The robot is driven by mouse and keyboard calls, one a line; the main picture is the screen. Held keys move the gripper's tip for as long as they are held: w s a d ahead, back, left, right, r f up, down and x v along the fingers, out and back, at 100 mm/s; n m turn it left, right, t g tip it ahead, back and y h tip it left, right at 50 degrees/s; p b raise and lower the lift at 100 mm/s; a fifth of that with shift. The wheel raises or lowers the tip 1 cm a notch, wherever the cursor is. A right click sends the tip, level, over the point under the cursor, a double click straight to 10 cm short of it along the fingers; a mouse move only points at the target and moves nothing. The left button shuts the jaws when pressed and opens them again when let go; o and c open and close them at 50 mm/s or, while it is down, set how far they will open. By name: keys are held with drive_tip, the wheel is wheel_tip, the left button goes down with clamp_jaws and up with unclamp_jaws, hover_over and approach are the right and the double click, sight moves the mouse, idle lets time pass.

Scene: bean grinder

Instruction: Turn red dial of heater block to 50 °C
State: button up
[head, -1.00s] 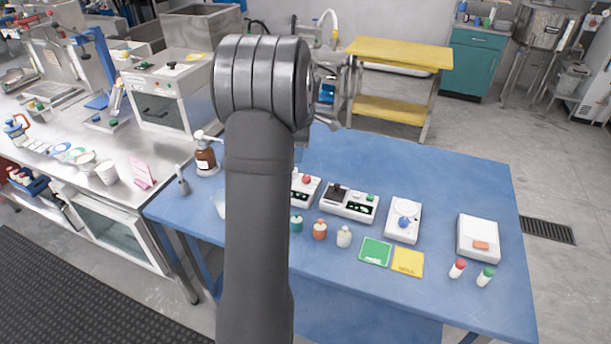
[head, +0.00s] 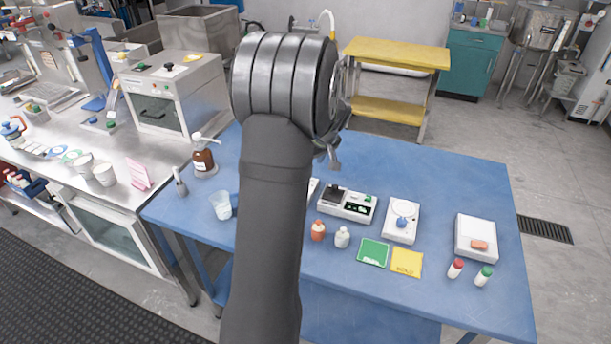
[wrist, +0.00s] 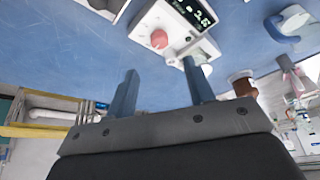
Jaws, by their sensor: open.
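The heater block (wrist: 177,28) is a white box with a round red dial (wrist: 159,39) and a dark display with pale digits, which I cannot read surely. It lies at the top of the wrist view. In the head view my arm hides nearly all of it; only a white sliver (head: 313,188) shows. My gripper (wrist: 159,66) is open, with its two blue-grey fingers apart and nothing between them. In the wrist picture the dial appears just beyond the gap between the fingertips; I see no contact.
On the blue table (head: 420,170) a device with a black block (head: 347,203) stands right of the hidden heater. A white device with a blue knob (head: 402,221), a scale-like box (head: 477,238), small bottles, and green and yellow pads lie further right.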

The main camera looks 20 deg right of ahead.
drive_tip(key=x, duration=0.9)
drive_tip(key=shift+s, duration=0.1)
drive_tip(key=shift+r, duration=0.1)
drive_tip(key=c, duration=1)
